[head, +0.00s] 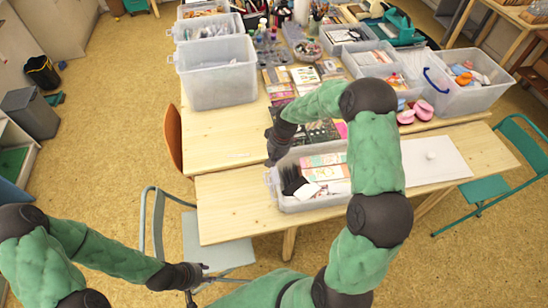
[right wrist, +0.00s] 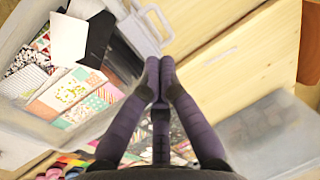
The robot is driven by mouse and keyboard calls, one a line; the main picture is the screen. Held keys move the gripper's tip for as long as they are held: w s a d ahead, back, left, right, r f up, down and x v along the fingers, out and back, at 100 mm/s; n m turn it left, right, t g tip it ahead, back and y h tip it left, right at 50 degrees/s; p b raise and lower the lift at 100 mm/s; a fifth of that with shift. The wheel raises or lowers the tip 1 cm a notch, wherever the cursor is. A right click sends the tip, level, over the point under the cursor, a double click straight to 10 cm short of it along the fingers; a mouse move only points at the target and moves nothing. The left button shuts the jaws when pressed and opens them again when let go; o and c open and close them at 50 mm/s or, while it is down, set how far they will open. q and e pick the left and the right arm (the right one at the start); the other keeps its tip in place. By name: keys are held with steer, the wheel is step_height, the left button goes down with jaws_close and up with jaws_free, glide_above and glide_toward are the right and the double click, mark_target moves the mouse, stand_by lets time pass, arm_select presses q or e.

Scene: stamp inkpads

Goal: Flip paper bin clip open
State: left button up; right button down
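The paper bin is a clear plastic box (head: 318,202) on the near table, holding patterned papers and dark sheets. A clear clip (right wrist: 152,22) shows on its side in the right wrist view; in the head view it is at the bin's left end (head: 269,180). My right gripper (head: 275,156) is above the bin's left end. In the right wrist view its fingertips (right wrist: 160,68) are together with nothing seen between them, just below the clip in the picture; contact cannot be told. My left gripper (head: 204,273) is open and empty, low beside a chair, away from the bin.
A white sheet (head: 436,160) lies right of the bin. Clear bins (head: 217,83) and craft supplies crowd the back table. An orange-brown chair (head: 174,138) and a grey chair (head: 205,240) stand left of the tables. The near table's left end (head: 222,205) is bare.

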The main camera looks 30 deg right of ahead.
steer(key=x, duration=0.9)
steer(key=shift+f, duration=0.3)
steer(key=shift+w+a+b, duration=0.1)
steer(key=shift+b, duration=0.25)
steer(key=shift+a+h, duration=0.15)
steer(key=shift+h, duration=0.15)
